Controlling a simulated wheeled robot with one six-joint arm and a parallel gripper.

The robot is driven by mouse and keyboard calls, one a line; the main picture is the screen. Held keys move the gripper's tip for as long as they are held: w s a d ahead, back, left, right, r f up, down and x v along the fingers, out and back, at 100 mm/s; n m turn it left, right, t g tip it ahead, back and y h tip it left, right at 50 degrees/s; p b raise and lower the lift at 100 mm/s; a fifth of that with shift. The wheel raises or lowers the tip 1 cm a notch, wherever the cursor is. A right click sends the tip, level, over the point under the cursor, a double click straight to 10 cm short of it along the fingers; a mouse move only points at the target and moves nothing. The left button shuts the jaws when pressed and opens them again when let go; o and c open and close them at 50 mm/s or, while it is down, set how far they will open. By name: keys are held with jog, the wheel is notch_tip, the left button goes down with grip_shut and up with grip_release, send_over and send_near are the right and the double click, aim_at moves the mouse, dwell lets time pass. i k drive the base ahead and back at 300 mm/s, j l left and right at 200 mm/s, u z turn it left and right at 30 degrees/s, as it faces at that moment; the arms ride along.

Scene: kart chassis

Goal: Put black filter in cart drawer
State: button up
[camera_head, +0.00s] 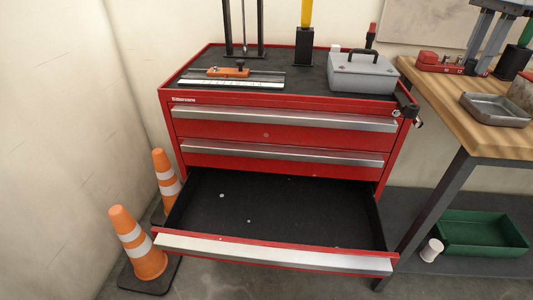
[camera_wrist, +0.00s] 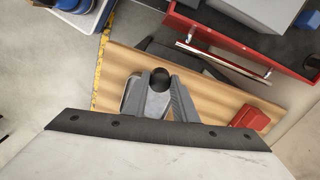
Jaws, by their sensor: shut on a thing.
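A red tool cart has its lowest visible drawer (camera_head: 275,215) pulled open. The drawer has a dark lining and is empty except for a few small light specks. The cart's two upper drawers (camera_head: 280,122) are shut.
A grey case (camera_head: 362,75) and an orange tool (camera_head: 228,72) lie on the cart top. Traffic cones (camera_head: 137,245) stand left of the cart. A wooden workbench (camera_head: 470,120) with a metal tray (camera_head: 496,109) stands to the right. A green bin (camera_head: 485,235) is beneath it.

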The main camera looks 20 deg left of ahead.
aim_at(285, 219)
jog(key=u, duration=1.4)
jog(key=k+l+u, duration=0.1)
jog(key=l+u, duration=0.2)
jog(key=k+l+u, duration=0.1)
jog(key=l+u, duration=0.2)
jog(key=k+l+u, duration=0.15)
jog(key=l+u, duration=0.15)
jog(key=k+l, duration=0.15)
jog(key=l, duration=0.2)
jog(key=k+l, duration=0.15)
jog(key=l, duration=0.15)
jog(key=k+l, duration=0.15)
jog(key=l, duration=0.2)
jog(key=k+l, duration=0.15)
jog(key=l, duration=0.15)
jog(key=i, duration=0.3)
